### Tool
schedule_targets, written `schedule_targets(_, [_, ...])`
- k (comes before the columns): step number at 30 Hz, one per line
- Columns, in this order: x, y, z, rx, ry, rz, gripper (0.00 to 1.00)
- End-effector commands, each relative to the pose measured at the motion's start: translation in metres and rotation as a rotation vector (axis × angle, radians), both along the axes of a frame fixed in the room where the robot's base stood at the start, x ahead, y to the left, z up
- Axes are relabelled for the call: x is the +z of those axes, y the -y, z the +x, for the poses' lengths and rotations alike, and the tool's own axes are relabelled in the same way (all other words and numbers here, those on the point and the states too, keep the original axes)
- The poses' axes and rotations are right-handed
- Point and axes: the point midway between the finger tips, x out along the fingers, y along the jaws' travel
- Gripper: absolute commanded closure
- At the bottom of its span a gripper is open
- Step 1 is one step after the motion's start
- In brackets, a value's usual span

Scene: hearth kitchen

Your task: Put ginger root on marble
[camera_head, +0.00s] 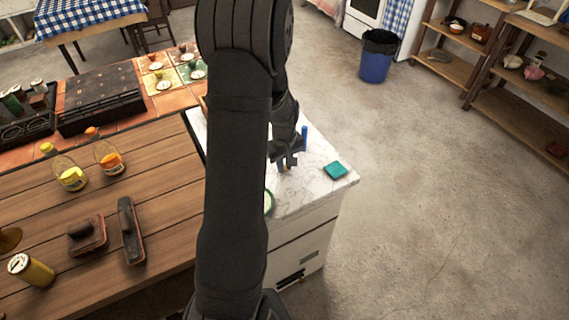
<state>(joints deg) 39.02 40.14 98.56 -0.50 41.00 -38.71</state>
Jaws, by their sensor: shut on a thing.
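The white marble top (312,192) covers a cabinet in the middle of the view, to the right of the wooden counter. My gripper (285,164) points down over the marble, partly behind my own arm. Its jaws are shut on a small tan piece (286,169), likely the ginger root. Most of that piece is hidden by the fingers. I cannot tell whether it touches the marble.
A teal square item (336,170) lies on the marble near its right corner. A green-rimmed round item (269,203) is partly hidden behind my arm. Bottles and dark tools stand on the wooden counter (165,175) at left. Bare marble lies between gripper and front edge.

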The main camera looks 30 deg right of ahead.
Motion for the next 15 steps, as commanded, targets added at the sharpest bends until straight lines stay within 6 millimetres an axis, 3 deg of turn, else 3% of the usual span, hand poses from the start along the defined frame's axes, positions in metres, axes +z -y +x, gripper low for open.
schedule_targets(8, [-0.0032,0.0000,-0.0002,0.000,-0.001,0.001,1.00])
schedule_targets(9, [-0.0025,0.0001,-0.0001,0.000,0.000,0.000,0.76])
schedule_targets(11, [-0.0024,0.0001,-0.0001,0.000,0.000,0.000,0.64])
schedule_targets(15, [-0.0024,0.0001,-0.0001,0.000,0.000,0.000,0.62])
